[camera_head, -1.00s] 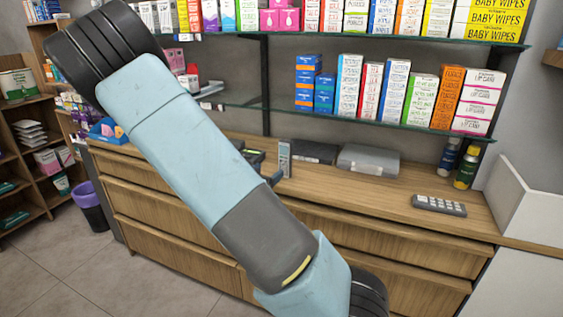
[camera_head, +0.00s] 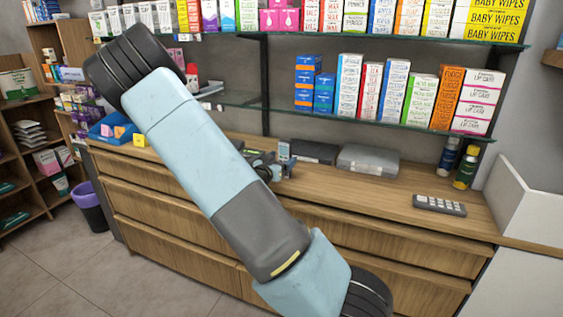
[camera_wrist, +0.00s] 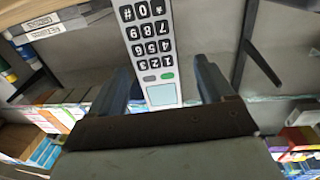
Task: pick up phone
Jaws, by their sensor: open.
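The phone (camera_head: 284,150) is a light grey handset standing upright on the wooden counter in the head view, partly hidden by my gripper (camera_head: 279,168). In the wrist view the phone (camera_wrist: 152,40) appears upside down, with dark number keys, a green key and a pale screen. My gripper (camera_wrist: 162,80) is open there, with one finger on each side of the phone. There is a gap to the right finger; whether the left finger touches the phone I cannot tell. The phone's lower end is out of the wrist view.
Grey boxes (camera_head: 368,158) lie on the counter right of the phone. A keypad device (camera_head: 440,205) and dark bottles (camera_head: 466,167) stand farther right. A glass shelf (camera_head: 400,124) with several medicine boxes overhangs the back. Bare counter (camera_head: 370,192) lies in front of the grey boxes.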

